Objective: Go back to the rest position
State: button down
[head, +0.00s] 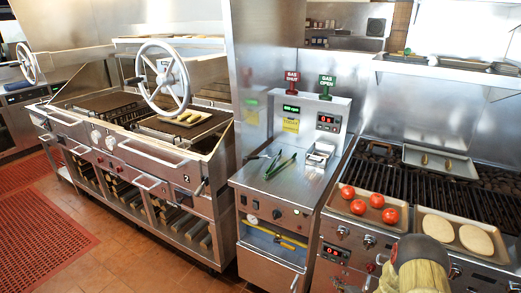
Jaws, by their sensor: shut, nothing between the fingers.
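Part of what looks like my arm, dark with a worn yellowish covering, shows at the bottom right edge of the head view, in front of the grill. My gripper's fingers cannot be made out in this view. The char grill (400,185) fills the right side. A tray of red tomatoes (375,200) and a tray with two pale round patties or buns (455,232) lie along its front edge. Another tray with two small items (437,162) lies at the back of the grates.
A steel counter (262,185) with green-handled tongs (281,166) stands left of the grill. Further left is a grill unit with a large handwheel (163,80). A shelf (440,68) hangs above the char grill. Tiled floor and a red mat (40,235) are clear at the lower left.

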jog(key=s+d+f+n+g+h, duration=0.1)
jog(key=s+d+f+n+g, duration=0.1)
jog(key=s+f+n+g, duration=0.55)
jog(key=s+d+r+g+h, duration=0.1)
jog(key=s+r, duration=0.2)
jog(key=s, duration=0.5)
jog(key=s+a+r+n, duration=0.3)
jog(key=s+a+r, duration=0.3)
jog(key=r, duration=1.1)
jog(key=s+a+r+n+t, duration=0.1)
jog(key=s+a+r+n, duration=0.3)
jog(key=r, duration=1.3)
jog(key=s+a+r+n+p, duration=0.1)
jog(key=s+a+r+n, duration=0.3)
jog(key=s+a+r, duration=0.6)
notch_tip(320, 180, up, 7)
jog(key=shift+s+a+f+t+y, duration=0.1)
jog(key=shift+s+a+t+y, duration=0.05)
jog(key=shift+a+t+y, duration=0.35)
jog(key=shift+n, duration=0.25)
